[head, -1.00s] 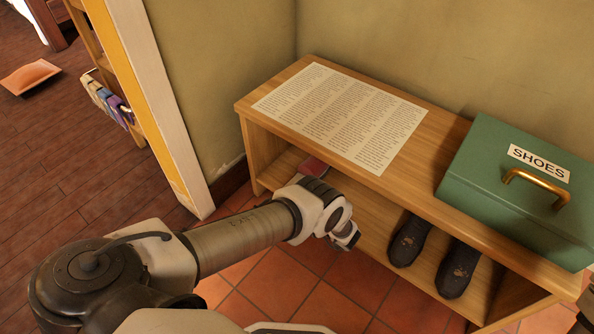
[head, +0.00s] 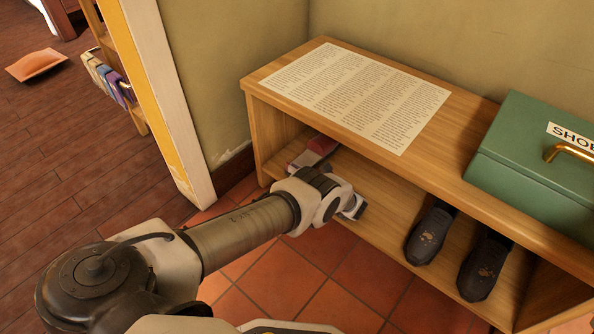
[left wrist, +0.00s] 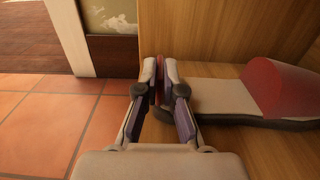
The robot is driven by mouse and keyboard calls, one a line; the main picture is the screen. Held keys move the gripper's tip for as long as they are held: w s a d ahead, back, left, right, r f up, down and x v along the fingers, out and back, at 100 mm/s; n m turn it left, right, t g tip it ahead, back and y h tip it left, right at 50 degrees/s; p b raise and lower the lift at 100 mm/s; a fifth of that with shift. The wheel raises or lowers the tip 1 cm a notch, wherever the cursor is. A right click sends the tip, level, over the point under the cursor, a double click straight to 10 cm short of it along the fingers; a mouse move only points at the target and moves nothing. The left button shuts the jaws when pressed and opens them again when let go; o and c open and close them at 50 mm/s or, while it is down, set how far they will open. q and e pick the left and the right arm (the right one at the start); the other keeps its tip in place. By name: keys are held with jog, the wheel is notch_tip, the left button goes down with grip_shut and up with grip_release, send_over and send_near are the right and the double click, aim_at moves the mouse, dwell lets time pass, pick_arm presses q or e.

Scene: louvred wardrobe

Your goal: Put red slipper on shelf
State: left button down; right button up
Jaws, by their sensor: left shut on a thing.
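My left gripper (left wrist: 160,72) is shut on a red slipper (left wrist: 159,92), of which only a thin red strip shows between the fingertips. Another slipper, with a red strap (left wrist: 285,88), a pale insole and a dark sole edge, lies on the wooden lower shelf (left wrist: 225,142), just right of my fingers. In the head view my left gripper (head: 350,207) is at the front left of the low bench's shelf (head: 385,196). A red slipper part (head: 321,144) shows behind it; the rest is hidden by my arm. My right gripper is out of view.
Two dark shoes (head: 431,234) stand on the shelf's right part. A green shoe box (head: 535,160) and a printed sheet (head: 355,95) lie on the bench top. The bench's left side panel (head: 268,140) is close to my gripper. The shelf middle is clear.

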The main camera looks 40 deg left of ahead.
pick_arm(q)
jog(key=c, duration=1.3)
grip_release()
jog(key=shift+r, duration=0.15)
jog(key=d, duration=0.8)
jog(key=s+d, duration=0.1)
jog(key=d, duration=0.3)
jog(key=shift+p, duration=0.4)
